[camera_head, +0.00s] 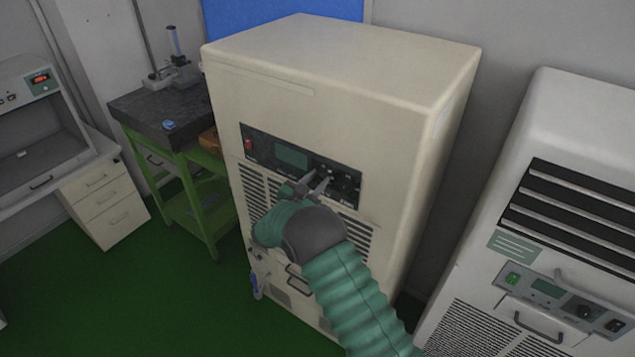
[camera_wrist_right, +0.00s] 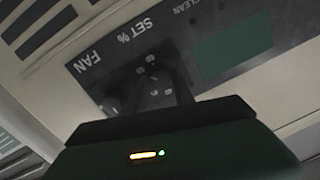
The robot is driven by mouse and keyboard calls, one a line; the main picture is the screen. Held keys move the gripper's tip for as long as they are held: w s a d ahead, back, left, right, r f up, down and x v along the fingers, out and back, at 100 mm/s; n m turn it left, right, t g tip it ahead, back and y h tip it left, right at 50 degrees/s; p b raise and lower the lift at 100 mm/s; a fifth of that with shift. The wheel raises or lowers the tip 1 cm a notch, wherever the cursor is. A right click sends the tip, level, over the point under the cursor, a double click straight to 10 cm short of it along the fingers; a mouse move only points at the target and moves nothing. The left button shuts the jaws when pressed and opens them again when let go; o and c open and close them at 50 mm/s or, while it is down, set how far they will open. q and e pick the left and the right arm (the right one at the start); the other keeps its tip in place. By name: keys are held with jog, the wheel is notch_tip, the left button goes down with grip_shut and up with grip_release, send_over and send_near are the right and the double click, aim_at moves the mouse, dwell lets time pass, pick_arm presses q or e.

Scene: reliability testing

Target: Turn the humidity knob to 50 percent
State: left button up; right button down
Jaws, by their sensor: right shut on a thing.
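The beige cabinet (camera_head: 330,70) has a dark control panel (camera_head: 262,137) with a red switch, a greenish screen and dark knobs on its right part. My right gripper (camera_head: 318,184) reaches that right part, and its fingers are shut on a dark knob. In the right wrist view, the panel (camera_wrist_right: 100,85) is upside down with "SET %" and "FAN" labels. The gripped knob (camera_wrist_right: 152,72) is between my fingertips beside the "SET %" label and is partly hidden by them. Its setting cannot be read. My left gripper is not in view.
A white machine (camera_head: 575,130) with its own panel stands at the right. A green-framed bench (camera_head: 200,205) with a dark top stands left of the cabinet. A drawer unit (camera_head: 105,205) is farther left. Green floor is clear at the lower left. Vent slats lie below the cabinet's panel.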

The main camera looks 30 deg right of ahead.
jog(key=n, duration=0.3)
jog(key=n+p, duration=0.1)
jog(key=n, duration=0.1)
jog(key=shift+a+f+g, duration=0.2)
jog(key=shift+f+g, duration=0.1)
jog(key=shift+g, duration=0.1)
jog(key=shift+w+f+n+g+p, duration=0.1)
jog(key=shift+n+g+p, duration=0.2)
jog(key=shift+n, duration=1.6)
jog(key=c, duration=1.3)
grip_release()
jog(key=shift+o, duration=1.1)
jog(key=shift+w, duration=0.1)
jog(key=shift+r, duration=0.2)
